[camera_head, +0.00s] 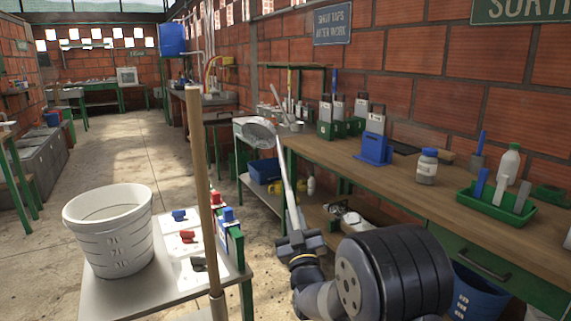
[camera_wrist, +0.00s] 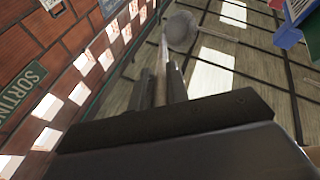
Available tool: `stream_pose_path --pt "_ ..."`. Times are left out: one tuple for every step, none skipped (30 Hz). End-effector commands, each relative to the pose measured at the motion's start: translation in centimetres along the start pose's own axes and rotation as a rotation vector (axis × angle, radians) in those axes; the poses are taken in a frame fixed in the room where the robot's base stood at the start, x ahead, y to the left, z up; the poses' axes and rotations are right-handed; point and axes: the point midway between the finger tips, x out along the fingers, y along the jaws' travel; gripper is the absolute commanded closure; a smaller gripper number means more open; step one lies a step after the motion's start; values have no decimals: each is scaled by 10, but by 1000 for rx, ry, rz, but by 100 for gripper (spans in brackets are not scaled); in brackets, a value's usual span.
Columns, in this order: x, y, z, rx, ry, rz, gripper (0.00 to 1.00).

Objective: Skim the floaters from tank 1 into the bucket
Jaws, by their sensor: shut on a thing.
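My gripper (camera_head: 300,243) is shut on the handle of a skimmer (camera_head: 259,135). The skimmer points up and away, its round mesh head at the far end of a long pale handle. In the wrist view my gripper's two fingers (camera_wrist: 162,88) flank the handle, and the skimmer head (camera_wrist: 181,32) shows beyond them. A white bucket (camera_head: 110,235) with level marks stands upright on a grey table at left, apart from my gripper. I cannot pick out tank 1 or any floaters.
An upright wooden pole (camera_head: 203,180) stands close in front, beside the grey table (camera_head: 95,298). A wooden workbench (camera_head: 390,175) with a jar (camera_head: 427,167) and green tray (camera_head: 498,203) runs along the right. Concrete basins (camera_head: 28,165) line the left. The middle floor aisle is clear.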

Motion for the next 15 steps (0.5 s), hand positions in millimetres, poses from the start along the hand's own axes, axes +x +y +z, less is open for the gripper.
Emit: stream_pose_path --pt "-14 0 34 -6 -7 13 100" --pt "-19 2 47 -10 -8 19 100" --pt "-27 4 64 -14 -11 28 100" --pt "-33 5 77 -17 -14 33 100" --pt "-39 7 90 -20 -16 41 100" --pt "-48 9 107 -23 -19 49 100" --pt "-54 10 120 -25 -22 56 100" --pt "-61 12 132 -27 -24 62 100" --pt "-70 14 148 -30 -26 70 100" --pt "-76 16 160 -33 -29 76 100" --pt "-83 17 171 -34 -30 81 100" --pt "-91 19 184 -37 -32 88 100" --pt "-96 20 193 -38 -35 93 100" --pt "-102 22 202 -39 -35 98 100" --pt "-108 23 211 -39 -37 103 100"
